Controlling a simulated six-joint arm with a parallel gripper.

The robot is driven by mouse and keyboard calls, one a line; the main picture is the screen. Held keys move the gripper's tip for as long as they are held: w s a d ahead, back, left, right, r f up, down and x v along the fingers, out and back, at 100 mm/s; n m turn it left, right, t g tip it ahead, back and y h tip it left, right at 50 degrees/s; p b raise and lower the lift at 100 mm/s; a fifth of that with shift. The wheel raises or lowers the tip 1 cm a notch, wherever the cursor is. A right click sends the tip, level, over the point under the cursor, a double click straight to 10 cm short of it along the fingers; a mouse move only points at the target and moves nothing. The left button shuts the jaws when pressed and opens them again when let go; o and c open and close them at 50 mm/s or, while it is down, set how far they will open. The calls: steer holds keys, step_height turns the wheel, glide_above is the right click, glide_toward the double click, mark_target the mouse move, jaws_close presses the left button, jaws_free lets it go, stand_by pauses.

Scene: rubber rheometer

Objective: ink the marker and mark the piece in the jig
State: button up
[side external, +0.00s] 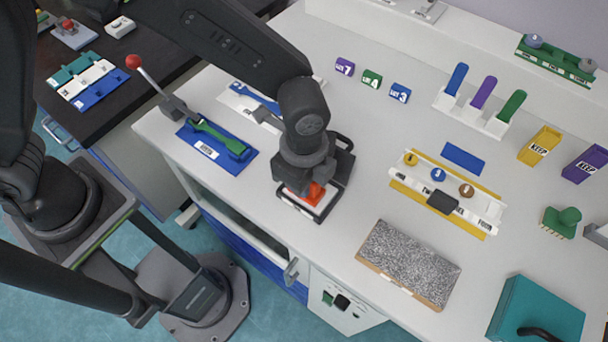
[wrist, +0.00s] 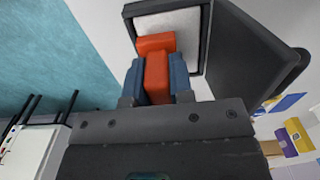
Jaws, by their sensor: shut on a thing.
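My gripper (wrist: 157,85) points down and is shut on an orange-red marker (wrist: 156,70), held between its blue fingers. The marker also shows below my wrist in the side view (side external: 315,194). It is over the open black ink pad (wrist: 199,62), whose light pad surface lies in a dark frame. I cannot tell whether the marker touches the pad. The pad's dark lid (wrist: 245,50) stands open to the right. A blue fixture (side external: 234,158) with a green bar and a red-knobbed lever is left of my gripper. It may be the jig; no label confirms this.
A white fixture (side external: 235,101) with a blue bar lies behind the blue one. A white rail (side external: 483,206) with round discs and a dark block lies right. A speckled grey slab (side external: 408,262) and a teal box (side external: 537,310) are near the front. Clear bench lies between pad and rail.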

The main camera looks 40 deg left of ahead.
steer(key=shift+f, duration=0.1)
steer(key=shift+r, duration=3.6)
steer(key=a, duration=2.3)
steer(key=shift+r, duration=0.25)
steer(key=shift+w, duration=0.1)
glide_above(214, 133)
steer(key=shift+f, duration=3.05)
steer(key=shift+f, duration=0.55)
